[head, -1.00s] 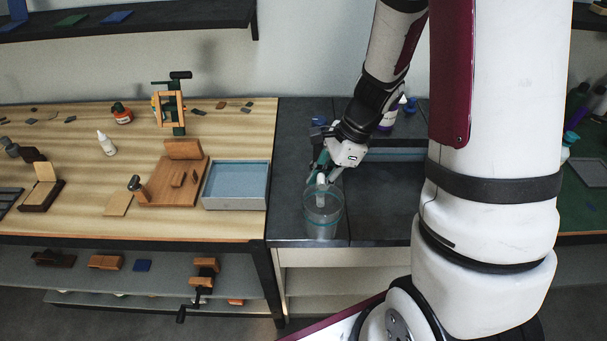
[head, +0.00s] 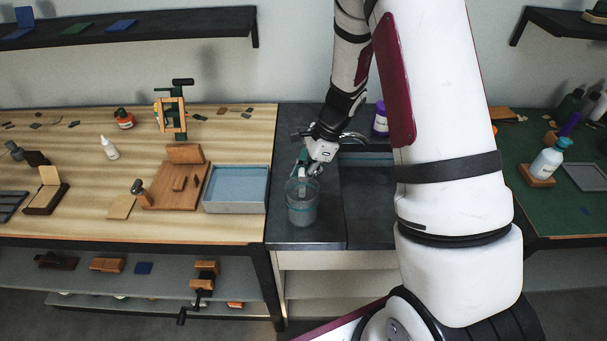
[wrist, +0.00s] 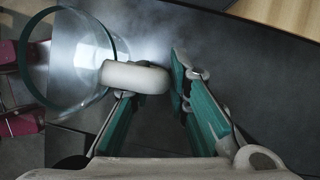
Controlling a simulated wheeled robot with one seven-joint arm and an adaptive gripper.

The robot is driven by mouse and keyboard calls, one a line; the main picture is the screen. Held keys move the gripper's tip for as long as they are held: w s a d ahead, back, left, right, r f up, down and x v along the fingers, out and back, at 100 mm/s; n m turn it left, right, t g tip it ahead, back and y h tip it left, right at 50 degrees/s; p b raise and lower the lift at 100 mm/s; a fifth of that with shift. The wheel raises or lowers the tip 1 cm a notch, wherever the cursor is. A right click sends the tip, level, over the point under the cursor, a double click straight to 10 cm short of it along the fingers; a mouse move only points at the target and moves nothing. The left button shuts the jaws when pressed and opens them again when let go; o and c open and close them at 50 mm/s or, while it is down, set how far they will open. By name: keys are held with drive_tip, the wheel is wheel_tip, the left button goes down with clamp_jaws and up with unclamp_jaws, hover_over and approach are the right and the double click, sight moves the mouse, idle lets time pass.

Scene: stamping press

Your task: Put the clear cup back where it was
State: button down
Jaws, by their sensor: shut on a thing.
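The clear cup (head: 302,212) is upright over the dark bench top, near its left edge beside the wooden table. I cannot tell whether its base touches the bench. In the wrist view the cup's round rim and clear wall (wrist: 68,100) are at the left, against my gripper (wrist: 160,80). A pale rounded piece (wrist: 135,77) shows between the fingertips; I cannot tell what it is. The exact contact on the cup wall is unclear.
A blue-lined tray (head: 204,207) stands on the wooden table left of the cup. A purple bottle (head: 380,118) stands behind my arm. A white bottle with a teal cap (head: 547,160) is on the green bench at right. The dark bench top (head: 318,235) is clear around the cup.

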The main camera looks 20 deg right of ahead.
drive_tip(key=shift+f, duration=0.15)
drive_tip(key=c, duration=1.5)
unclamp_jaws()
drive_tip(key=s+d+r+n+b, duration=0.1)
drive_tip(key=s+r+n, duration=0.1)
drive_tip(key=r, duration=0.7)
drive_tip(key=s+d+r+n+b, duration=0.1)
drive_tip(key=s+r+n, duration=0.1)
drive_tip(key=r, duration=0.7)
drive_tip(key=s+a+r+n+t+h, duration=0.1)
drive_tip(key=s+r+n, duration=0.3)
drive_tip(key=s+n, duration=0.1)
drive_tip(key=s+a+r+n+t+h, duration=0.2)
drive_tip(key=s+r+n, duration=0.2)
drive_tip(key=s+n, duration=0.1)
drive_tip(key=s+a+r+n+t+h, duration=0.1)
drive_tip(key=s+r+n+t, duration=0.1)
drive_tip(key=s+r+n, duration=0.2)
drive_tip(key=shift+s+a+r+n+h, duration=0.15)
drive_tip(key=shift+s+n, duration=0.35)
drive_tip(key=shift+s, duration=0.35)
drive_tip(key=shift+s+a+r+n+h, duration=0.15)
drive_tip(key=shift+s+n, duration=0.35)
drive_tip(key=shift+s, duration=0.3)
